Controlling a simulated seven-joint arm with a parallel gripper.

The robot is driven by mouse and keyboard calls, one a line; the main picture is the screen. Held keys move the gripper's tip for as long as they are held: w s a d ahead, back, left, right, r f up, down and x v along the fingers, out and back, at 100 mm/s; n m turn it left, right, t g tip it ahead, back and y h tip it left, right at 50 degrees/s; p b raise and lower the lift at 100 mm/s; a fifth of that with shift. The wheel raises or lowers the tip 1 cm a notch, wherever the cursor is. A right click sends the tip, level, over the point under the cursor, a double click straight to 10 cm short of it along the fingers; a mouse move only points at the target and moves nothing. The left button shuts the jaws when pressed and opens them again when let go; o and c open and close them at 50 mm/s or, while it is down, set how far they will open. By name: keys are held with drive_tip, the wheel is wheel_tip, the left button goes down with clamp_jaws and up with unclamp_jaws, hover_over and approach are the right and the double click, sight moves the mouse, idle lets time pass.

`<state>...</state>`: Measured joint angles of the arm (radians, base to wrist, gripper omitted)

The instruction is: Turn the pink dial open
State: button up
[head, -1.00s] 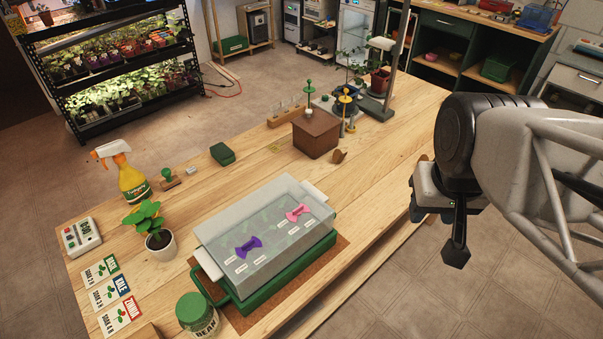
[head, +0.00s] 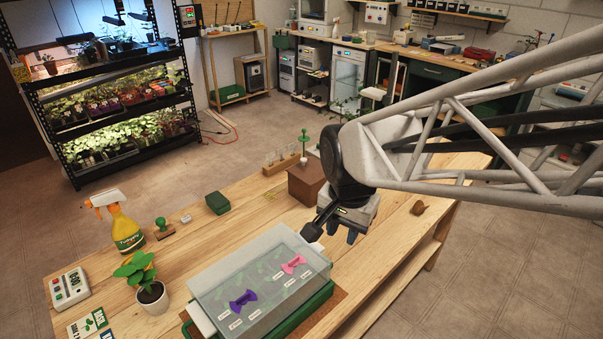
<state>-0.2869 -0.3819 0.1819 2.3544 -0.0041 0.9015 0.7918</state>
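The pink dial (head: 293,264) is a bow-tie-shaped knob on the clear lid (head: 232,272) of a propagator box, towards its right end. A matching purple dial (head: 243,301) sits towards the lid's left end. Small white labels lie beside both dials. The lid covers a green tray (head: 300,315). My gripper (head: 343,233) hangs above and to the right of the pink dial, near the box's far right corner, apart from the dial. It points down and nothing shows in it. Its fingers are small and partly hidden, so their opening is unclear.
A potted seedling (head: 150,296), a yellow spray bottle (head: 122,232) and a timer (head: 69,288) stand left of the box. A brown box (head: 305,184) stands behind, partly hidden by my arm. The bench's right side (head: 400,240) is mostly clear.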

sight(294, 259)
drive_tip(key=w+a+f+m, duration=0.1)
drive_tip(key=a, duration=0.2)
drive_tip(key=w+a+f+m, duration=0.1)
drive_tip(key=a+f, duration=0.1)
drive_tip(key=a, duration=0.1)
drive_tip(key=w+a+f+m+g, duration=0.1)
drive_tip(key=a, duration=0.2)
drive_tip(key=shift+w+a+f, duration=0.2)
drive_tip(key=shift+a+f, duration=0.2)
drive_tip(key=shift+f, duration=3.85)
drive_tip(key=shift+c, duration=0.5)
clamp_jaws()
